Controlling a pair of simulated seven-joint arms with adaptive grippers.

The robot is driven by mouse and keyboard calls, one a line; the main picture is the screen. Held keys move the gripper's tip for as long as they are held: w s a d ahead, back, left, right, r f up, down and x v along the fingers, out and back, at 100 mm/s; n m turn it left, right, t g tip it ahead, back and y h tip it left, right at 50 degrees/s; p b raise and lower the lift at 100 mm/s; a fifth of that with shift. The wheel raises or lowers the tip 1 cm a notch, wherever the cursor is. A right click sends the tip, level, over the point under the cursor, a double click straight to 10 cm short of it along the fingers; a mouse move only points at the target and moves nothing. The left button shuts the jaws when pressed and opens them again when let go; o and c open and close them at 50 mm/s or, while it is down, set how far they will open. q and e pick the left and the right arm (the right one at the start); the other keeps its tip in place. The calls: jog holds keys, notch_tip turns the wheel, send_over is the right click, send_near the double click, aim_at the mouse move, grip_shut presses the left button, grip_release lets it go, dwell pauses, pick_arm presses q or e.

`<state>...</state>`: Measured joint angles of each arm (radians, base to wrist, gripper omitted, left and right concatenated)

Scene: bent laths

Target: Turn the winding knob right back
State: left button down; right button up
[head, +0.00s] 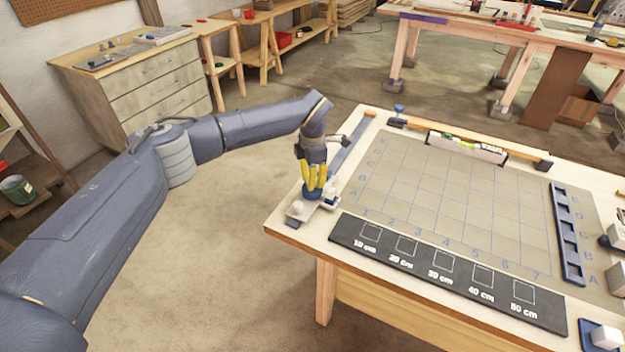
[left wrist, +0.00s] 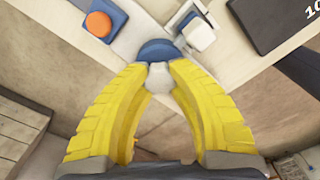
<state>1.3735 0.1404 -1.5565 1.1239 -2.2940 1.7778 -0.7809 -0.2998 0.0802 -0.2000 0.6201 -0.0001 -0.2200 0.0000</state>
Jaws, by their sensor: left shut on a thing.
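My left gripper (head: 316,192) is at the near left corner of the workbench, pointing down. Its two yellow fingers are shut on a small pale grey grip in the left wrist view, which I take to be the winding knob (left wrist: 159,78). A dark blue round disc (left wrist: 158,50) lies right by the knob, just beyond the fingertips. In the head view the fingers largely hide the knob. My right gripper is in neither view.
An orange round cap (left wrist: 98,24) on a blue base and a white block (left wrist: 200,35) flank the disc. The black strip (head: 450,277) with centimetre labels lies right of the gripper. A gridded board (head: 440,190) fills most of the bench. Open floor lies left.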

pick_arm(q)
jog(key=shift+n, duration=0.4)
jog(key=n, duration=0.5)
jog(key=shift+n, duration=0.4)
jog(key=n, duration=0.3)
jog(key=shift+n, duration=0.3)
jog(key=n, duration=0.3)
jog(key=shift+n, duration=0.3)
jog(key=n, duration=1.4)
